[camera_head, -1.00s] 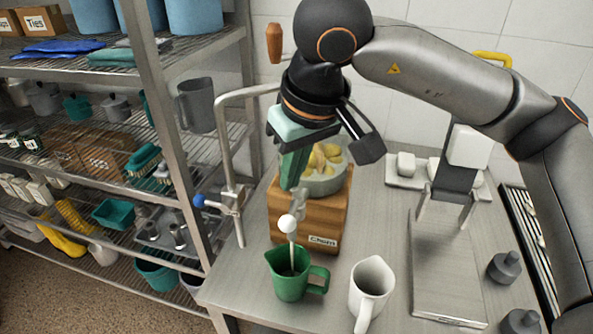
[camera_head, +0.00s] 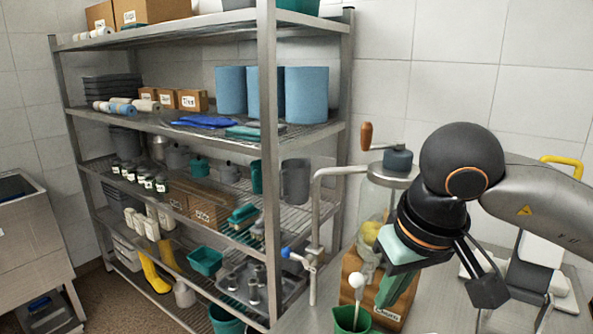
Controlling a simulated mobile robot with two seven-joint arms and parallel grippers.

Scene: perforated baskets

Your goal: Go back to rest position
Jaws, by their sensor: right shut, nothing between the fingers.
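My right gripper (camera_head: 436,290) hangs from the right arm at the lower right of the head view, over the steel table. It points down and is shut on nothing. Its green-tipped finger (camera_head: 396,290) is in front of the wooden churn box (camera_head: 354,268) and partly hides it. My left gripper is not in view.
A tall wire shelf (camera_head: 270,170) with blue rolls (camera_head: 231,91), boxes and tubs fills the middle. A glass churn jar (camera_head: 376,205) stands on the box. A green jug (camera_head: 346,321) is cut off at the bottom edge. A steel sink unit (camera_head: 28,235) stands at the far left.

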